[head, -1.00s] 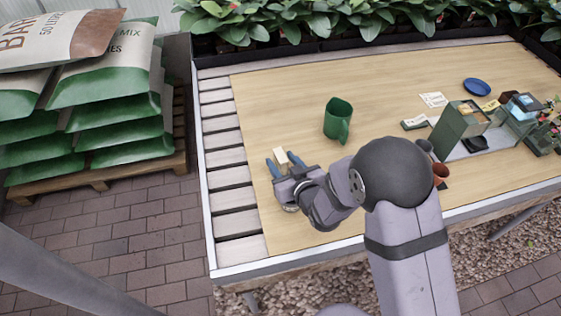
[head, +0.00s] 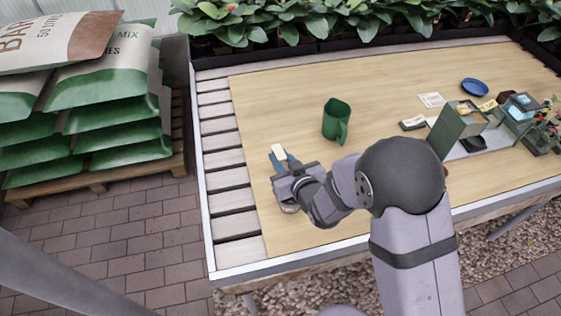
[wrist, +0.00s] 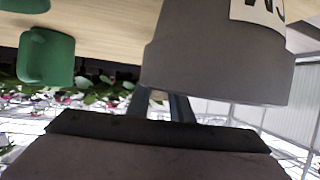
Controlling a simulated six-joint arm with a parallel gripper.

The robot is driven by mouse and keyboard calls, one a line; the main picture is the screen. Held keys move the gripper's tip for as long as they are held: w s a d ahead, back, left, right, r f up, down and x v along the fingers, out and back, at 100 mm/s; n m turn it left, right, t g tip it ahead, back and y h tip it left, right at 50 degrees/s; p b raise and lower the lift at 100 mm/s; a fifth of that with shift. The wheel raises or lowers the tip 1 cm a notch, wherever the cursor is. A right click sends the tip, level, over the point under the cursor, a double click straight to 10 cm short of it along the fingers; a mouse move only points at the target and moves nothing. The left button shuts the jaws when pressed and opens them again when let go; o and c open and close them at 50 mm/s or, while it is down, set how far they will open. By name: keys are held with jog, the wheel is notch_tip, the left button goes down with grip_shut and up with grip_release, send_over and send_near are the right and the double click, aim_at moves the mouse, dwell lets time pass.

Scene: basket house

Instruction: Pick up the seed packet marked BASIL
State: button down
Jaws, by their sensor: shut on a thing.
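My gripper (head: 279,157) is over the left part of the wooden table, shut on a small pale, cream-coloured packet (head: 278,149). The packet sticks out beyond the fingertips. No word on it can be read at this size, so I cannot tell whether it says BASIL. In the wrist view the blue-grey fingers (wrist: 168,106) show close together, with most of their length hidden. I cannot tell whether the packet touches the table.
A green mug (head: 336,120) stands right of and behind my gripper; it also shows in the wrist view (wrist: 47,60). A white card (head: 431,100), a blue dish (head: 475,87) and a green box (head: 448,131) stand farther right. The tabletop (head: 290,95) behind the mug is clear.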

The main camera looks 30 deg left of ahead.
aim_at(281, 155)
notch_tip(281, 155, up, 8)
jog(key=shift+r, duration=0.1)
dwell(0.4)
